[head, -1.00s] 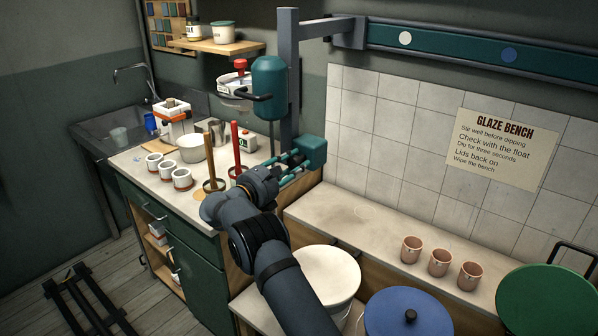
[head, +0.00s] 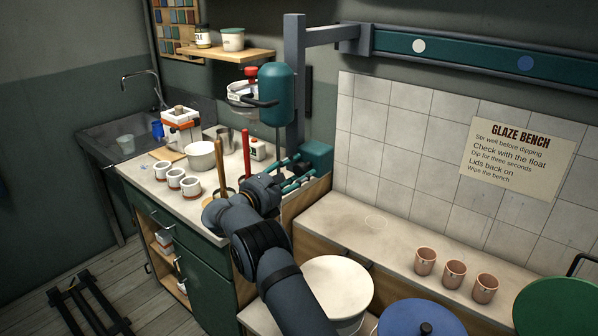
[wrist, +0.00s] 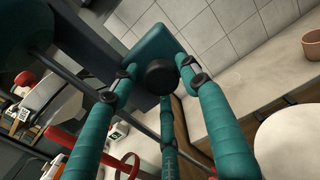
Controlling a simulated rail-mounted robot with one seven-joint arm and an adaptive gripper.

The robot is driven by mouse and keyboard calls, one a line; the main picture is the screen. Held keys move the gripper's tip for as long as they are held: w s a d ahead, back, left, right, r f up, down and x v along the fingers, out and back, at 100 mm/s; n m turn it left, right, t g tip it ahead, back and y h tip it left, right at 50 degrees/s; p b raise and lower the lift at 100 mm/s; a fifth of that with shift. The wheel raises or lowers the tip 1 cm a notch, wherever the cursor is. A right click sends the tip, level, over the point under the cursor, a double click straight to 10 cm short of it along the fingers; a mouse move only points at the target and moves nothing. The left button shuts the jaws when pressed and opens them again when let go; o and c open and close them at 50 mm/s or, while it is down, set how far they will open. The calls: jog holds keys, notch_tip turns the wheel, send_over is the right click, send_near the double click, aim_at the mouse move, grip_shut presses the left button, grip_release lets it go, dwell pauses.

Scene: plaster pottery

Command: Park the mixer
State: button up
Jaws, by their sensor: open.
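The mixer's teal motor (head: 277,95) hangs beside a grey post (head: 295,60), with a thin shaft running down. The post hangs from an arm on the wall rail (head: 450,48). A teal box (head: 318,157) sits at the post's foot; it also shows in the wrist view (wrist: 155,42). A round black knob (wrist: 161,76) stands out from the box. My gripper (head: 299,169) has teal fingers, spread open and pointing at the box. In the wrist view the fingertips (wrist: 157,80) are around the knob; I cannot tell whether they touch it.
Left of my arm, the counter holds white cups (head: 175,178), a white bowl (head: 201,156) and a red stick (head: 246,155). A white bucket (head: 338,282) and a blue lid (head: 420,322) stand low on the right.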

jog(key=shift+o, duration=0.4)
jog(key=shift+d+r, duration=0.1)
jog(key=shift+d, duration=0.1)
jog(key=v, duration=1.2)
jog(key=shift+a, duration=0.1)
